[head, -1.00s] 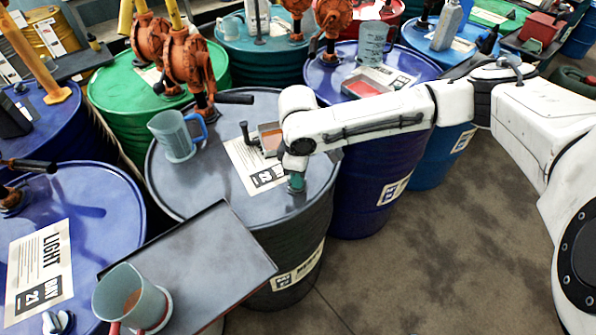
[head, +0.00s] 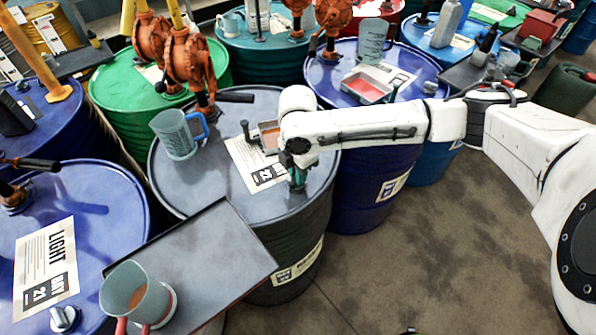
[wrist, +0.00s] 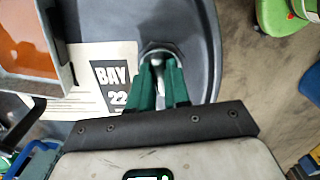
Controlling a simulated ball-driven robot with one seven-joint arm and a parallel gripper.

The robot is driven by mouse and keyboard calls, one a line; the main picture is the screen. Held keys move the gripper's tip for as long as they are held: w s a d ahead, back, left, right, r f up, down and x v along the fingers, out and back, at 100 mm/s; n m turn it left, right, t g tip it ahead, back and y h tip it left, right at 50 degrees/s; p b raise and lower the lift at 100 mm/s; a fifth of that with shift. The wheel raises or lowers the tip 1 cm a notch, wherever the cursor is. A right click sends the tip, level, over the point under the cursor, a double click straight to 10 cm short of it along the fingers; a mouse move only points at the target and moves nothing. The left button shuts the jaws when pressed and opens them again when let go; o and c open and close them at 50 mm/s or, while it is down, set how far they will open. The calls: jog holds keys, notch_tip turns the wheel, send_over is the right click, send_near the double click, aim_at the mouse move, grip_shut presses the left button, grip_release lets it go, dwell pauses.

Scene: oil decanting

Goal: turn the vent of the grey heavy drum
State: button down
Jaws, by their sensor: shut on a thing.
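The grey heavy drum (head: 205,204) stands in the middle of the head view, with a label reading "BAY 22" on its lid. My gripper (head: 297,184) points down at the right edge of that lid. In the wrist view, the green fingers of my gripper (wrist: 163,84) are shut on the vent (wrist: 158,57), a small grey metal fitting on the lid just right of the label. The fingers hide much of the vent. In the head view the vent is hidden behind my fingers and wrist.
A tray with orange liquid (head: 268,135) and a clear jug (head: 178,136) stand on the grey lid. A dark tray (head: 215,255) with another jug (head: 136,292) overlaps the lid's front. A red-brown pump (head: 190,62) stands behind. Blue drums flank it; floor is free at right.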

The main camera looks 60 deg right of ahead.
jog(key=shift+n, duration=0.9)
jog(key=c, duration=1.1)
grip_release()
jog(key=shift+r, duration=0.1)
notch_tip(320, 180, up, 11)
jog(key=shift+f+b, duration=0.2)
jog(key=shift+b, duration=0.4)
